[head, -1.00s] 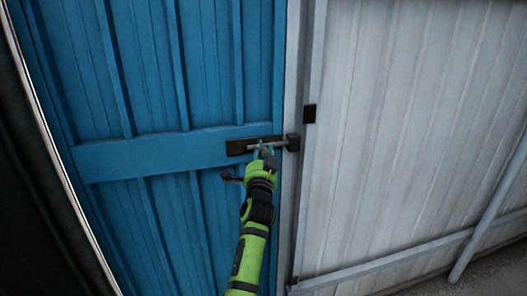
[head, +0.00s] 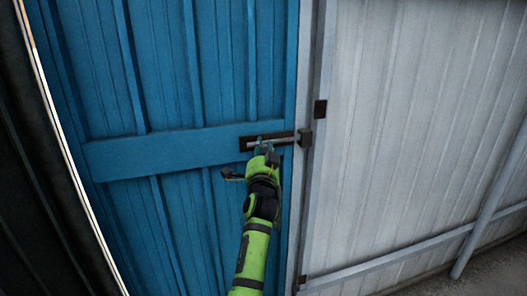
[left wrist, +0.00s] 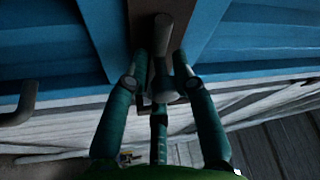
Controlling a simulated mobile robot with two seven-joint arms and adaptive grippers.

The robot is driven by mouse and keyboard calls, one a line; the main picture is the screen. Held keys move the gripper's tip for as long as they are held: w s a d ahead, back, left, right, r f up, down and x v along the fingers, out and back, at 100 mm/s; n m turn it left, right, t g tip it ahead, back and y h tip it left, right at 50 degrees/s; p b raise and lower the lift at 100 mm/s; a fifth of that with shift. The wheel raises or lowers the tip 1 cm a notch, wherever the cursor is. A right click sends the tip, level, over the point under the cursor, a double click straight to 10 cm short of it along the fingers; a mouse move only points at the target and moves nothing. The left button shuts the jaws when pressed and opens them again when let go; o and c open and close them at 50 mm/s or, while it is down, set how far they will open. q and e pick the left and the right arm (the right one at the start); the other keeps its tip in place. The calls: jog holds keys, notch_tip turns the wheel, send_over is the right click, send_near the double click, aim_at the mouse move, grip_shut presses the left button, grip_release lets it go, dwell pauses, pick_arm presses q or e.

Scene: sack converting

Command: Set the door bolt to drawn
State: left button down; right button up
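The door bolt is a pale rod (head: 286,143) on a dark backing plate (head: 247,144) fixed to the blue door (head: 190,90). The rod points right toward a dark keeper (head: 305,138) on the frame post; whether its tip sits inside the keeper is too small to tell. My left gripper (head: 264,146) is at the left part of the bolt. In the left wrist view, the fingers of my left gripper (left wrist: 160,70) close in around the bolt's round-ended handle (left wrist: 163,88) from both sides, with a third finger below. My right gripper is not in view.
A dark lever handle (head: 231,174) juts from the door just below and left of the bolt; it also shows in the left wrist view (left wrist: 22,104). A pale corrugated wall (head: 410,120) stands right of the post, with a slanted pole (head: 490,210) against it.

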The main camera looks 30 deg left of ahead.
pick_arm(q)
jog(key=c, duration=1.1)
grip_release()
jog(key=shift+s+a+r, duration=0.1)
jog(key=shift+a+r, duration=0.05)
jog(key=shift+r, duration=0.2)
jog(key=shift+s+a, duration=0.1)
jog(key=shift+f, duration=0.15)
jog(key=shift+s+d+f, duration=0.1)
jog(key=shift+s+d, duration=0.1)
jog(key=shift+d, duration=0.15)
jog(key=v, duration=0.7)
jog(key=shift+s+a, duration=0.1)
jog(key=shift+a, duration=0.15)
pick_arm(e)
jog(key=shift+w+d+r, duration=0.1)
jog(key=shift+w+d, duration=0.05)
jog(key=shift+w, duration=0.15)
